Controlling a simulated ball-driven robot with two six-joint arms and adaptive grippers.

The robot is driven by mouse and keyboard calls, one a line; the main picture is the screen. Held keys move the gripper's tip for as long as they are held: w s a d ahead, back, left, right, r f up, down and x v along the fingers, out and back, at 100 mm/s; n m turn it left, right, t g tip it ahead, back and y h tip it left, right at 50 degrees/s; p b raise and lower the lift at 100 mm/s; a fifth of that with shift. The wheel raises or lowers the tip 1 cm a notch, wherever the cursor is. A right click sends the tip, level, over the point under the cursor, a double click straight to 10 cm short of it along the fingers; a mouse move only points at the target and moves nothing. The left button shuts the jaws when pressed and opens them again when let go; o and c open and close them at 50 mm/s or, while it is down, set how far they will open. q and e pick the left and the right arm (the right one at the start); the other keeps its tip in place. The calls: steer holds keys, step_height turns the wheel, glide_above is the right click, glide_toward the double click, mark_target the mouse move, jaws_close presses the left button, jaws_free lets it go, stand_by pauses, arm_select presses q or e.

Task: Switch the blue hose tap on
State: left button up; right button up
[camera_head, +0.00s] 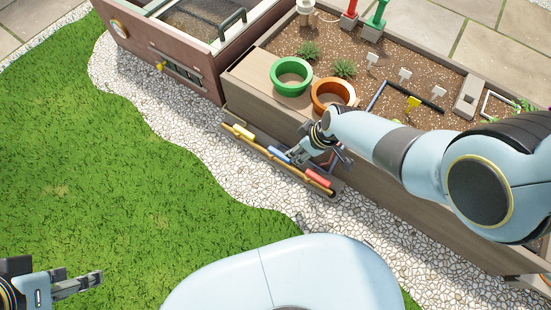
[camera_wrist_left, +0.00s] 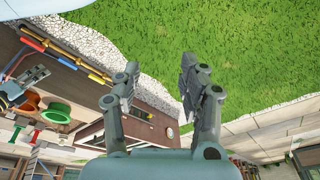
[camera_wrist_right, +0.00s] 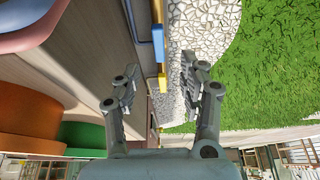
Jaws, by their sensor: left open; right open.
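The blue tap piece (camera_head: 279,154) sits on the long yellow rail along the planter's front side, between a yellow piece (camera_head: 243,132) and a red piece (camera_head: 318,178). It also shows in the left wrist view (camera_wrist_left: 68,63) and, ahead of the fingers, in the right wrist view (camera_wrist_right: 157,42). My right gripper (camera_head: 318,158) is open and empty, close beside the blue piece at the planter side; I cannot tell whether it touches. My left gripper (camera_head: 88,282) is open and empty over the grass, far from the rail. The tap's exact handle position is too small to tell.
Green (camera_head: 291,76) and orange (camera_head: 332,96) pots stand on the planter ledge above the rail. A brown cabinet (camera_head: 165,62) stands to the left of the planter. White gravel (camera_head: 180,140) and open grass (camera_head: 90,160) lie in front.

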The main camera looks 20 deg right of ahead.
steer(key=w, duration=0.1)
steer(key=b, duration=0.5)
glide_above(281, 155)
steer(key=s+d, duration=0.2)
steer(key=f, duration=0.6)
steer(key=shift+a, duration=0.2)
steer(key=shift+w+a+f+b, duration=0.1)
steer(key=shift+w+f+b, duration=0.2)
steer(key=shift+f+b, duration=0.25)
steer(key=shift+w+a+f+b, duration=0.15)
steer(key=shift+a+f+b, duration=0.05)
steer(key=shift+f+b, duration=0.4)
steer(key=shift+w+a+f+b, duration=0.2)
steer(key=shift+f+b, duration=0.2)
steer(key=shift+f, duration=0.15)
arm_select(q)
step_height(281, 155, down, 6)
steer(key=w+d+t, duration=0.1)
steer(key=w+t, duration=0.1)
steer(key=t, duration=0.7)
steer(key=shift+d+r+h+b, duration=0.2)
steer(key=shift+d+h+b, duration=0.1)
steer(key=shift+h+b, duration=0.1)
arm_select(e)
steer(key=shift+w+f, duration=0.2)
steer(key=shift+f, duration=0.1)
arm_select(q)
steer(key=shift+m, duration=0.3)
arm_select(e)
jaws_close()
